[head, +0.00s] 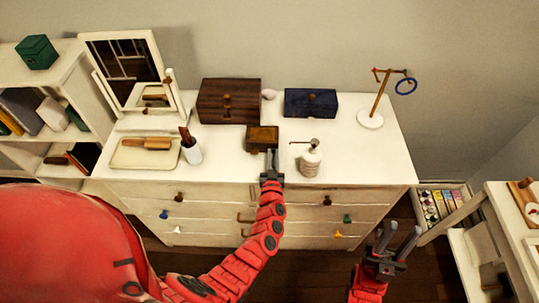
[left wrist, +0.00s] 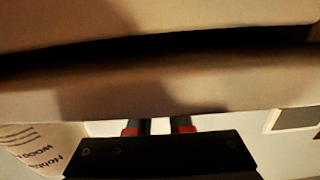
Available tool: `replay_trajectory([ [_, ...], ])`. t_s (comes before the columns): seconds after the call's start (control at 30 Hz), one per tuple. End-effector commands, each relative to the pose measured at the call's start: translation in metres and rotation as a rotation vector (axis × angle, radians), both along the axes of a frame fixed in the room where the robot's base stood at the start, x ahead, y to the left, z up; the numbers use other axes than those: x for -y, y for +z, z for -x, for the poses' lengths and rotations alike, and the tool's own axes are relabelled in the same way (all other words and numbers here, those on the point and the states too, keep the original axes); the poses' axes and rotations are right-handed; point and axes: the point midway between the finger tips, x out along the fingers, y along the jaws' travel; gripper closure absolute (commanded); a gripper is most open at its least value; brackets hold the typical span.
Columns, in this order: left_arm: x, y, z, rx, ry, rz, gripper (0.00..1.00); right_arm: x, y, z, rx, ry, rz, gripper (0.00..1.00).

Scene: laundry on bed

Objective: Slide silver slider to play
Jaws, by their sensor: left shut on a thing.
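A small brown wooden box (head: 262,136) with a golden-brown top stands near the front middle of the white dresser. My left gripper (head: 271,158) is at the box's front, right of a small brass knob. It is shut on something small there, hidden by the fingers. I cannot make out a silver slider apart from the fingers. In the left wrist view my fingers (left wrist: 161,126) point at a close, blurred brown surface (left wrist: 160,85). My right gripper (head: 396,241) is open and empty, low in front of the dresser's right side.
A larger wooden box (head: 229,101), a blue box (head: 310,102) and a ring stand (head: 370,119) are behind.

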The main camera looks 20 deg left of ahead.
Motion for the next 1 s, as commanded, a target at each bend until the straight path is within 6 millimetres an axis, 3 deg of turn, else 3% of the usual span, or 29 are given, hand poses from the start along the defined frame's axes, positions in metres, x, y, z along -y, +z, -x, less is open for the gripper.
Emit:
replay_trajectory([
  [0.13,0.000,0.000,0.000,0.002,0.001,-0.001,1.00,0.000,0.000,0.000,0.000,0.000,0.000,0.62],
  [0.17,0.000,0.000,0.000,0.001,0.001,0.000,0.76,0.000,0.000,0.000,0.000,0.000,0.000,0.62],
  [0.3,-0.001,0.000,0.000,0.001,0.001,0.000,0.51,0.000,0.000,0.000,0.000,0.000,0.000,0.62],
  [0.67,0.000,-0.001,0.003,0.000,0.001,0.000,0.50,0.000,0.000,0.000,0.000,0.000,0.000,0.62],
  [0.87,0.006,-0.002,0.028,-0.002,0.003,0.001,0.50,0.000,-0.003,0.000,0.000,0.000,0.000,0.62],
  [1.0,0.013,-0.003,0.058,0.000,0.006,0.002,0.50,0.000,-0.008,0.000,0.000,0.000,0.000,0.62],
])
